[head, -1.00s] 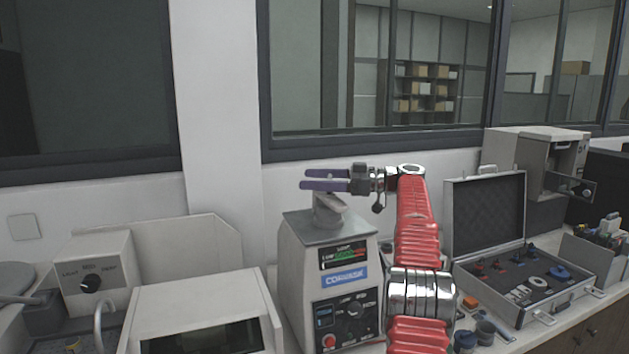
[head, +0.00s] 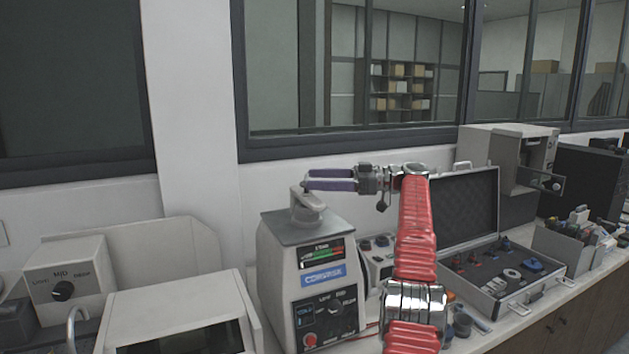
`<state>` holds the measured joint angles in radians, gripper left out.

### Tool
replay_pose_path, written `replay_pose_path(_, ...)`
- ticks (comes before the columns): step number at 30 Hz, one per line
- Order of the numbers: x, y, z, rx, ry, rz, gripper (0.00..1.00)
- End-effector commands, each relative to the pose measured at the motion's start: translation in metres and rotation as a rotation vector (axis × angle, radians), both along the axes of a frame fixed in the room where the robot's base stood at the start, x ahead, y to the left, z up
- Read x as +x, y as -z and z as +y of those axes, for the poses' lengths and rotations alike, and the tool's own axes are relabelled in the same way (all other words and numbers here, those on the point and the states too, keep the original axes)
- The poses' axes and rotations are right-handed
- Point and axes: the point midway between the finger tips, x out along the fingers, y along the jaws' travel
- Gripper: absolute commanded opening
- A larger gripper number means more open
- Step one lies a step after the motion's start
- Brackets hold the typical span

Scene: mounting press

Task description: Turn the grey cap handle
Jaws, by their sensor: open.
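The grey cap handle (head: 305,204) stands on top of the mounting press (head: 300,275), a light grey box with a display, a blue label and a black dial. My gripper (head: 304,180) is above and beside the cap handle, with its purple fingers pointing left. The fingers are apart and nothing is between them. The fingertips overlap the upper part of the handle in the picture; I cannot tell whether they touch it. My red arm hides part of what stands to the right of the press.
An open case (head: 503,306) with coloured parts stands to the right. A white machine (head: 175,315) and a control box with a knob (head: 62,290) stand to the left. The wall and window are behind. The air left of the press top is clear.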

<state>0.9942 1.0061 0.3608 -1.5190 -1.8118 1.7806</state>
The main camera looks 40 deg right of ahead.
Motion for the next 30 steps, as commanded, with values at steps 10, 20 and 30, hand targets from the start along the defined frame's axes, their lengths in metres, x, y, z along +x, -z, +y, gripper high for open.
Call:
replay_pose_path(10,0.002,-0.004,0.002,0.001,0.003,-0.008,0.7)
replay_pose_path(20,0.048,-0.078,0.034,0.03,0.109,-0.188,0.47)
replay_pose_path(30,0.099,-0.187,0.084,0.109,0.372,-0.415,0.28)
